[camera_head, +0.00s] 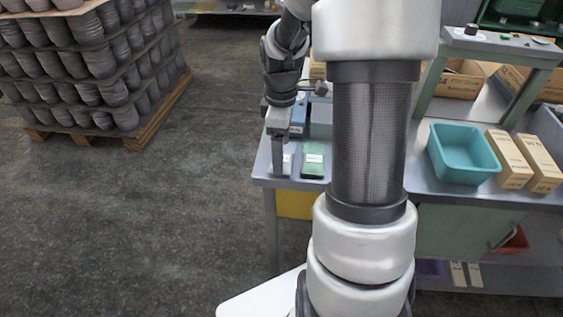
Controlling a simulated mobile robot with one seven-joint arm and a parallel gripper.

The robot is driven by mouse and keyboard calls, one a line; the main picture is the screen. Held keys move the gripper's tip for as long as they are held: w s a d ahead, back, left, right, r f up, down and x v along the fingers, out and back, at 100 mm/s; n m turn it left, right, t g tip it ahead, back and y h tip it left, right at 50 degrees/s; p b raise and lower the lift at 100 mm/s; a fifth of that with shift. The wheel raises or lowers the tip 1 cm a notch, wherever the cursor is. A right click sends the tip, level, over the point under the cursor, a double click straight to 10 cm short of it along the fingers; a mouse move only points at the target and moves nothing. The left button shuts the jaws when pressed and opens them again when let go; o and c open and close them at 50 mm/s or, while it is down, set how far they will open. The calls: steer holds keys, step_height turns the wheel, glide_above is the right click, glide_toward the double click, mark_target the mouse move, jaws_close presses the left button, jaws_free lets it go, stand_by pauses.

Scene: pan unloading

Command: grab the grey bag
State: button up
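My gripper (279,165) points down over the left front corner of the workbench (420,187). Its fingers overlap in this side view, so I cannot tell whether they are open or shut. A small grey item with a pale label (288,161), possibly the grey bag, lies at the fingertips, partly hidden by them. I cannot tell whether the fingers touch it. A green pack with a white label (313,162) lies just right of it. A blue pack (298,119) and a grey-green pack (321,121) are behind, partly hidden by my arm.
A teal bin (464,172) and tan boxes (511,160) stand on the bench's right side. A raised shelf (500,43) with cartons is behind. Stacked grey rounded items on a wooden pallet (150,115) stand at far left. The floor between is clear. My arm blocks the middle.

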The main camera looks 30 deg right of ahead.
step_height(320, 180, down, 2)
steer(key=shift+f, duration=0.1)
steer(key=c, duration=1.2)
